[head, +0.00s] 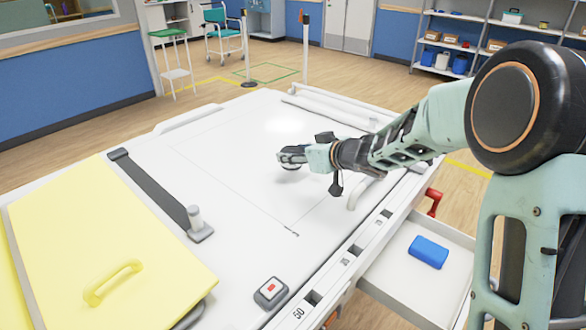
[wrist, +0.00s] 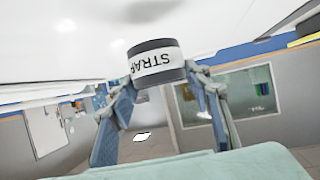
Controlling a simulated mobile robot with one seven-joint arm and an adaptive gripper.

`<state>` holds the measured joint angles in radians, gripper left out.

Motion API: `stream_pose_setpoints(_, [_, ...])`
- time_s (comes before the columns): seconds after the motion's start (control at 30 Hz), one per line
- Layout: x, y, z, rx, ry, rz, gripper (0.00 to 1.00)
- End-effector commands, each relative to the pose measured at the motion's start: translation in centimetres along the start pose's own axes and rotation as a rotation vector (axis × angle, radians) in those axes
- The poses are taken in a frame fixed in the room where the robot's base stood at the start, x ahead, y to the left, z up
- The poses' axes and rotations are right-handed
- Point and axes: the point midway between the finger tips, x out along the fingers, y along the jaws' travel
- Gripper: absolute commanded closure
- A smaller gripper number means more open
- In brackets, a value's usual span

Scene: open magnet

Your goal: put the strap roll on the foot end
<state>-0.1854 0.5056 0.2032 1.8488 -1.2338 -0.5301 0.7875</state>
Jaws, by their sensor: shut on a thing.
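The strap roll (wrist: 157,62) is a dark grey roll with a white band reading "STRAP". My gripper (wrist: 165,85) is shut on it, with a finger on each side in the wrist view. In the head view my gripper (head: 291,157) reaches in from the right over the white tabletop (head: 235,150). The roll (head: 290,167) shows there only as a small dark shape under the fingers. I cannot tell if it touches the surface. Thin lines outline an area on the tabletop. No label marks the foot end, so I cannot tell which end it is.
A yellow pad (head: 75,230) with a handle and a dark strap (head: 155,188) with a grey clip lie at the left. A small box with a red button (head: 271,291) sits near the front. An open drawer (head: 410,285) holds a blue block (head: 429,252).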

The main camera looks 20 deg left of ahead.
Motion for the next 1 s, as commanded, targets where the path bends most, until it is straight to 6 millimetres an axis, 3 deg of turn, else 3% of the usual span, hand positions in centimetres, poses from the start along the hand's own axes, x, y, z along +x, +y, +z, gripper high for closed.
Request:
stream_pose_setpoints(0.17, [1.3,0.1,0.7,-0.002,0.000,-0.001,0.80])
stream_pose_setpoints(0.37, [2.7,0.1,3.3,0.001,0.000,-0.001,0.80])
stream_pose_setpoints(0.77, [2.9,0.2,3.7,0.000,0.000,0.000,0.80])
stream_pose_setpoints(0.8, [2.9,0.2,3.6,0.000,0.001,0.000,0.53])
stream_pose_setpoints(0.93, [2.8,0.1,3.6,-0.001,0.000,0.000,0.39])
stream_pose_setpoints(1.0, [2.8,0.1,3.6,-0.001,0.000,0.000,0.38])
